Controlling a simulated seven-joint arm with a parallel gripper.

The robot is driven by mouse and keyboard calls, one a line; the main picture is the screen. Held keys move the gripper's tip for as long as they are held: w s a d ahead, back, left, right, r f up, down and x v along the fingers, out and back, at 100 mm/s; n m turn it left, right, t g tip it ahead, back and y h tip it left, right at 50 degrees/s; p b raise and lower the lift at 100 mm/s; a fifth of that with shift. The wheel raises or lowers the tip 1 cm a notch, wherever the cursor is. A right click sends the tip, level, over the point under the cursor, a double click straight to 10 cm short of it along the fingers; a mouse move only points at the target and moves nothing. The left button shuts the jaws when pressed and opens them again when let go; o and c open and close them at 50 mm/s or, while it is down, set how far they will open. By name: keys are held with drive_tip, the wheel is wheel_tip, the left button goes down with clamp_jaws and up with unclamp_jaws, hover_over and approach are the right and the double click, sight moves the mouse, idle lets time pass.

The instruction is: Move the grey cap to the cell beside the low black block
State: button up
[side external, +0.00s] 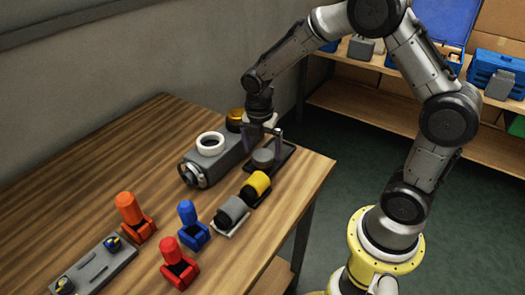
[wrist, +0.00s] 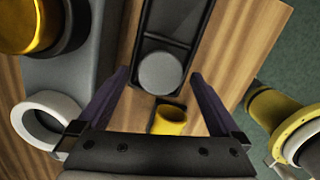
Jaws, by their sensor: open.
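The grey cap (wrist: 160,73) is a round flat disc in the near cell of a long black tray (wrist: 148,90) in the wrist view. In the side external view the cap (side external: 263,156) sits in the tray (side external: 286,152) near the table's far right corner. A bar crosses the tray beyond the cap. A dark shape (wrist: 183,12) lies in the tray at the top edge; I cannot tell if it is the low black block. My gripper (side external: 264,142) is open just above the cap. In the wrist view its fingers stand on either side of the cap, apart from it.
A grey tank (side external: 219,160) with a white ring (side external: 210,143) and a gold-topped part (side external: 235,118) stands left of the tray. A yellow cylinder (side external: 257,184) and a grey cylinder (side external: 232,207) lie in front. Orange (side external: 128,207), blue (side external: 188,213) and red (side external: 171,250) pieces stand nearer.

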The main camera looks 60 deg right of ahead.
sight(261, 158)
wheel_tip(261, 158, up, 11)
drive_tip(key=a, duration=0.1)
drive_tip(key=s+a+r+m+t, duration=0.2)
drive_tip(key=s+r+m, duration=0.1)
drive_tip(key=s+m, duration=0.7)
drive_tip(key=s+a+r+m+t+y, duration=0.1)
drive_tip(key=s+a+r+m+t, duration=0.1)
drive_tip(key=s+m, duration=0.8)
drive_tip(key=shift+s+r+t, duration=0.3)
drive_tip(key=shift+r+t, duration=0.1)
drive_tip(key=shift+t, duration=0.3)
